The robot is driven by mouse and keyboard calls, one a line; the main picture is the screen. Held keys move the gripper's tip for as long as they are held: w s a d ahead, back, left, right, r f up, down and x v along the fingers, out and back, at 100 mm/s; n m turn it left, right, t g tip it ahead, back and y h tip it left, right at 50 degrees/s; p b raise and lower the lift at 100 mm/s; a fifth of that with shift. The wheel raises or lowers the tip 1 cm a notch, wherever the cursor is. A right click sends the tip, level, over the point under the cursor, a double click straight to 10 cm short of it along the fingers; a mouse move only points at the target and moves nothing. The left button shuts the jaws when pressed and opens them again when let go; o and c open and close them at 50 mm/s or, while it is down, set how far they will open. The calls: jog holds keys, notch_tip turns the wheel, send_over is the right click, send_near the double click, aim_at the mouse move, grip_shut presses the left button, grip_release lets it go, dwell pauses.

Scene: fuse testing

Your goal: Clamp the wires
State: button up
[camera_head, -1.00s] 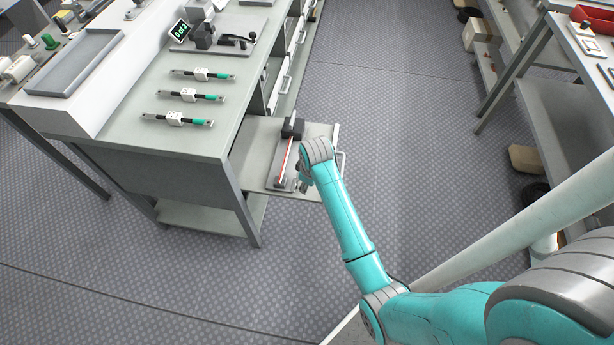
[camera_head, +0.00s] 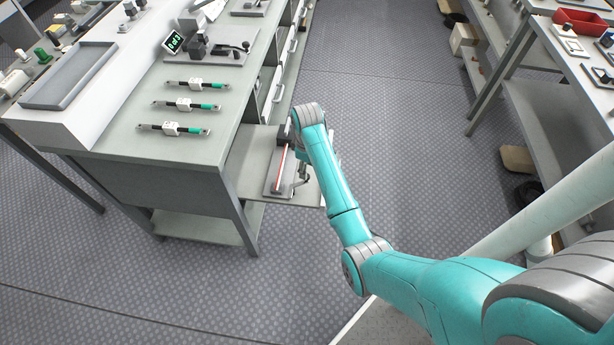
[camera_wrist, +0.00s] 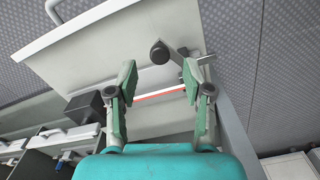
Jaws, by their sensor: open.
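The clamping fixture (camera_head: 275,183) is a dark grey base on a pulled-out shelf (camera_head: 249,165) of the workbench. A red and white wire strip (camera_head: 281,166) lies along it and also shows in the wrist view (camera_wrist: 160,96). In the wrist view a black block (camera_wrist: 86,108) stands at the strip's left end. A lever with a round black knob (camera_wrist: 159,52) is near its right end. My gripper (camera_wrist: 161,80) is open and empty, its fingers apart, with the knob and strip seen between and beyond them. In the head view my arm partly hides the fixture.
Several fuse-like pieces (camera_head: 197,84) lie on the workbench top, near a device with a small green display (camera_head: 174,42). A grey tray (camera_head: 68,76) is further left. Another bench with a red bin (camera_head: 579,20) stands at the right. The floor between is clear.

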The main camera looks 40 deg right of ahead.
jog(key=shift+f, duration=2.8)
grip_shut()
